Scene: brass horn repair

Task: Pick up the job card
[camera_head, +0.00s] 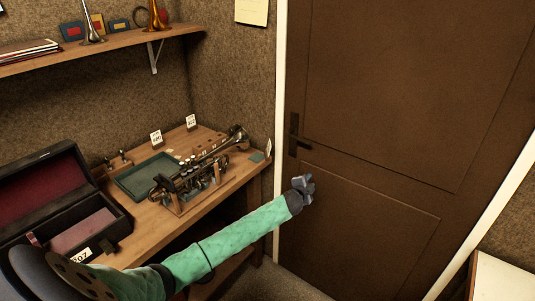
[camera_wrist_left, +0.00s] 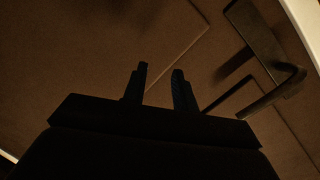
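I cannot tell for sure which piece is the job card. Small white numbered cards stand at the back of the workbench, one at the left (camera_head: 155,138) and one at the right (camera_head: 191,121). Another pale card (camera_head: 268,148) stands at the bench's right edge, and a white tag (camera_head: 81,256) reading 207 is on the open case. My left gripper (camera_head: 303,186) is out in front of the brown door, right of the bench and apart from all cards. In the left wrist view its two fingers (camera_wrist_left: 159,82) are apart with nothing between them. My right gripper is not in view.
The wooden bench (camera_head: 228,186) holds a brass horn (camera_head: 204,170), a green tray (camera_head: 137,187) and the open case (camera_head: 38,184). A shelf (camera_head: 110,41) is above. The door handle (camera_head: 293,135) is near my left gripper. A pale surface (camera_head: 503,281) is at lower right.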

